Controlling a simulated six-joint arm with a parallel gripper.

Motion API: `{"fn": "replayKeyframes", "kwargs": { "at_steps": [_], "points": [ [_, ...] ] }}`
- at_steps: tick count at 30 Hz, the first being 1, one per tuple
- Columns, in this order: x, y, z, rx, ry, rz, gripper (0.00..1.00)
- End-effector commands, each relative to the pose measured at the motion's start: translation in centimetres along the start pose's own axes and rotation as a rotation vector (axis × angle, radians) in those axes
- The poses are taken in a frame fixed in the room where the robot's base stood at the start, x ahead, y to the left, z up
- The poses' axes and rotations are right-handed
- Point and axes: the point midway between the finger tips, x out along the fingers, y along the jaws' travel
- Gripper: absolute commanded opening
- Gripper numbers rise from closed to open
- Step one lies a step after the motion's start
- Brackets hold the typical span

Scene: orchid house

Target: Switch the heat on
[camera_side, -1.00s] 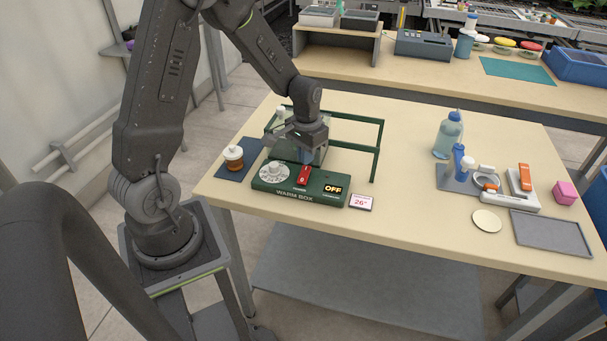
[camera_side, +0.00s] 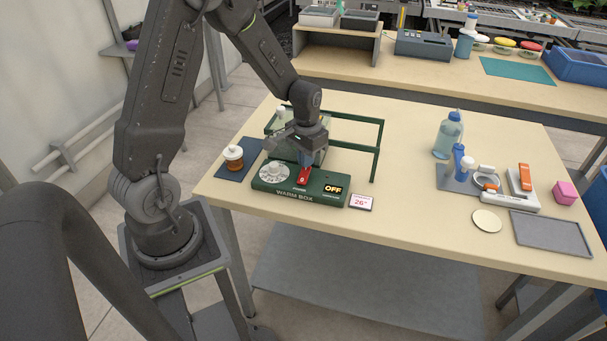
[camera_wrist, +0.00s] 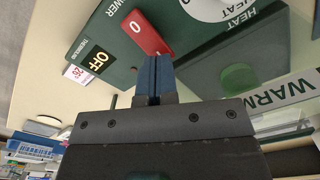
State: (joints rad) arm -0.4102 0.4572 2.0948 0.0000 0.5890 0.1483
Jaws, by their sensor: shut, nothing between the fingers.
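The green warm box (camera_side: 268,186) stands at the near left of the table, with a white dial (camera_side: 272,174) on its panel. A red power switch (camera_side: 303,176) marked 0 sits right of the dial; it also shows in the wrist view (camera_wrist: 143,33). The display (camera_side: 333,188) reads OFF, also in the wrist view (camera_wrist: 98,61). My gripper (camera_side: 304,168) is shut and empty, pointing down at the rear end of the switch. In the wrist view its blue fingertips (camera_wrist: 155,60) are at the switch's edge; I cannot tell whether they touch it.
A green frame (camera_side: 378,150) rises behind the box. An amber jar (camera_side: 234,158) stands to its left and a small card reading 26° (camera_side: 361,202) to its right. The middle of the table is clear; bottles and a grey tray (camera_side: 551,234) are at the right.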

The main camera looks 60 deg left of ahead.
Motion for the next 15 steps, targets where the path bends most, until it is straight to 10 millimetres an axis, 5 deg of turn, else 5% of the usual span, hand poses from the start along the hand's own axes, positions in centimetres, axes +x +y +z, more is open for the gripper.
{"fn": "replayKeyframes", "kwargs": {
  "at_steps": [15],
  "points": [
    [0.66, 0.0, 0.03, 0.0, -0.001, 0.0, 0.0]
  ]
}}
